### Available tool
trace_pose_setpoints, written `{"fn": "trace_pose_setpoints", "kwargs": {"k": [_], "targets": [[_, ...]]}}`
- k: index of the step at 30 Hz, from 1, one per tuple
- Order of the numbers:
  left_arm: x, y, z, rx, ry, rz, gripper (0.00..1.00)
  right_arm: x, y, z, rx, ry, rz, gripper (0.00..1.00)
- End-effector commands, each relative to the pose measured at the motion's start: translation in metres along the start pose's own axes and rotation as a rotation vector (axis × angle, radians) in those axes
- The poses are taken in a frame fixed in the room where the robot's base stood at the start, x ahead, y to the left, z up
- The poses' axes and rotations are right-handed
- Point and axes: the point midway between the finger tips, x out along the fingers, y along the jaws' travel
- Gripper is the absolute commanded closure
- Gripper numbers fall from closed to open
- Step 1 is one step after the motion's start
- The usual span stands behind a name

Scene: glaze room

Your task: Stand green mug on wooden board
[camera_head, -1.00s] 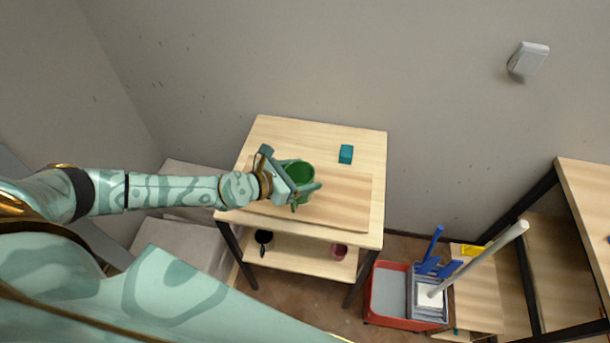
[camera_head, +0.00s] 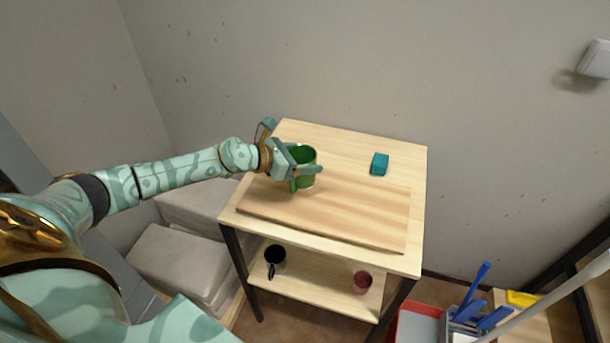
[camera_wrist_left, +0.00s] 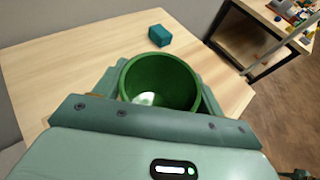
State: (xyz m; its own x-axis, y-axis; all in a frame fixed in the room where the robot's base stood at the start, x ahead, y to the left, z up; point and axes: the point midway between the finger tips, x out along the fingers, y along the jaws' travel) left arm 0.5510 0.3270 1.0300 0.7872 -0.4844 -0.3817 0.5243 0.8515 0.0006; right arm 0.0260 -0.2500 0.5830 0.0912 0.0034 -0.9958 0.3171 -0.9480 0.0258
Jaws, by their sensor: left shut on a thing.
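The green mug (camera_head: 305,158) is upright between the fingers of my left gripper (camera_head: 293,172), which is shut on it. In the left wrist view the mug (camera_wrist_left: 160,80) shows its open, empty inside, with the gripper (camera_wrist_left: 155,108) around it. The wooden board (camera_head: 350,214) lies flat on the small table's top. The mug is at the board's back left part; I cannot tell whether its base touches the board.
A teal block (camera_head: 379,164) sits on the table top (camera_head: 340,143) behind the board; it also shows in the left wrist view (camera_wrist_left: 160,36). A black mug (camera_head: 275,258) and a pink mug (camera_head: 362,281) stand on the lower shelf.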

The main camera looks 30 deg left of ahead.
Motion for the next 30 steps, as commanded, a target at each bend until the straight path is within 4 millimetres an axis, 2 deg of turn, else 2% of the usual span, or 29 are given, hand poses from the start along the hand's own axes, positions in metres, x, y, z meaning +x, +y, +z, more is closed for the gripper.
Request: {"fn": "trace_pose_setpoints", "kwargs": {"k": [1, 4, 18, 19, 21, 30], "targets": [[0.006, -0.002, -0.015, -0.007, 0.003, -0.002, 0.61, 0.009, -0.001, 0.004, 0.0, -0.005, -0.002, 0.64], [0.011, -0.001, -0.027, -0.004, 0.002, -0.001, 0.61, 0.013, -0.002, 0.006, 0.0, -0.01, -0.003, 0.64], [0.014, -0.002, -0.034, -0.002, 0.002, -0.001, 0.61, 0.018, 0.001, 0.009, -0.001, -0.014, 0.0, 0.64], [0.013, -0.002, -0.034, -0.002, 0.003, -0.001, 0.22, 0.017, 0.001, 0.009, -0.001, -0.014, 0.001, 0.64], [0.013, -0.002, -0.033, -0.002, 0.003, -0.001, 0.08, 0.017, 0.001, 0.009, -0.001, -0.014, 0.001, 0.64], [0.012, -0.002, -0.031, -0.002, 0.002, -0.001, 0.08, 0.014, 0.002, 0.008, -0.001, -0.013, 0.002, 0.64]]}}
